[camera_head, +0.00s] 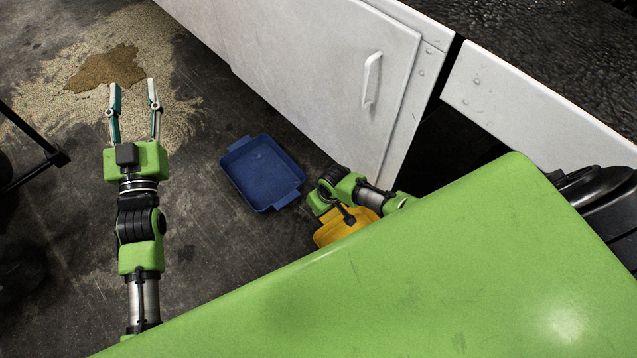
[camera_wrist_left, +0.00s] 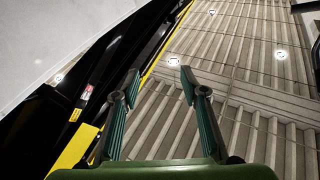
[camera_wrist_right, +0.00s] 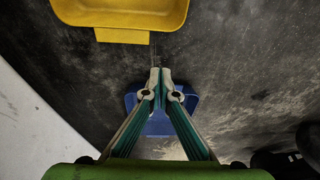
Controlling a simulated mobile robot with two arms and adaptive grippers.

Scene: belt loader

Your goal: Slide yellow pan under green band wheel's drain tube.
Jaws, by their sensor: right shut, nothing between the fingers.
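The yellow pan (camera_head: 345,232) lies on the floor by the white cabinet, partly hidden by my right arm and a green surface in the head view. Its near edge and handle tab also show at the top of the right wrist view (camera_wrist_right: 122,18). My right gripper (camera_wrist_right: 160,76) is shut and empty, its tips pointing at the floor beside the yellow pan, apart from it in the picture. Its fingers are hidden in the head view. My left gripper (camera_head: 134,92) is open and empty, far left of the pan. No green band wheel or drain tube can be made out.
A blue pan (camera_head: 262,172) lies on the floor left of the yellow one. A white cabinet (camera_head: 300,60) with a handle stands behind them. Spilled grain with a brown wet patch (camera_head: 105,68) covers the floor at the upper left. Dark floor around the blue pan is clear.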

